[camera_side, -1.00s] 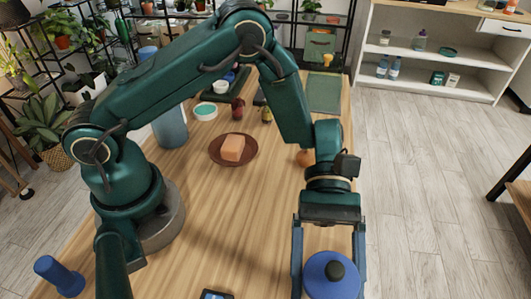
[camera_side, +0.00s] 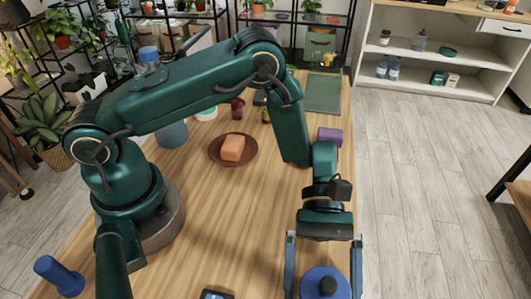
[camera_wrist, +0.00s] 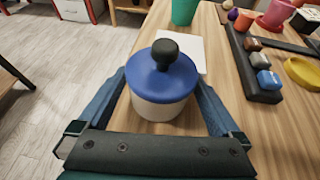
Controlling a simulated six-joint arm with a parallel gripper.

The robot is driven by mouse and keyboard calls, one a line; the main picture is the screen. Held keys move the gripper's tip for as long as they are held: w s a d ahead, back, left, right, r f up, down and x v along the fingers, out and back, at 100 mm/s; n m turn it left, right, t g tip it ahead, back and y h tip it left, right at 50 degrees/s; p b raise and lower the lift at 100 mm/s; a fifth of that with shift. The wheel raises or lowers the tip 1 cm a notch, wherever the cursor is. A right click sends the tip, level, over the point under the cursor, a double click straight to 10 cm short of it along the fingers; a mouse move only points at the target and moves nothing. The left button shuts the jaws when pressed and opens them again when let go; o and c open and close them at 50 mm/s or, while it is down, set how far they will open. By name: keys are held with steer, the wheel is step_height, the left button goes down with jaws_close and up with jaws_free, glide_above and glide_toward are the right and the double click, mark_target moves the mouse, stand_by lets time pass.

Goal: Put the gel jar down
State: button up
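The gel jar (camera_wrist: 160,108) is a pale jar with a blue lid and a black knob. It stands upright in the wrist view, apparently on the wooden table, though its base is partly hard to see. In the side view its blue lid (camera_side: 309,288) shows at the bottom edge and the body is hidden. My gripper (camera_wrist: 161,84) has one finger on each side of the jar. In the side view, narrow gaps show between the fingers and the lid, so the gripper looks open around it.
A white square (camera_wrist: 194,52) lies just beyond the jar. A green cup (camera_wrist: 185,12) stands behind it. A dark rack (camera_wrist: 240,60) with small blocks and a yellow dish (camera_wrist: 303,72) are to the right. The table's edge runs close on the left in the wrist view.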

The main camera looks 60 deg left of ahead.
steer(key=shift+r, duration=0.1)
steer(key=shift+w+a+r, duration=0.2)
steer(key=v, duration=1.1)
steer(key=shift+a+r, duration=0.4)
steer(key=shift+r, duration=0.05)
steer(key=s+a+r+m+t+y, duration=0.4)
steer(key=a+r+m+t+y, duration=0.1)
steer(key=a+t, duration=0.2)
steer(key=s+a+r+m+t+y, duration=0.4)
steer(key=a+r+m+t+y, duration=0.1)
steer(key=a+t, duration=0.2)
steer(key=shift+a, duration=0.45)
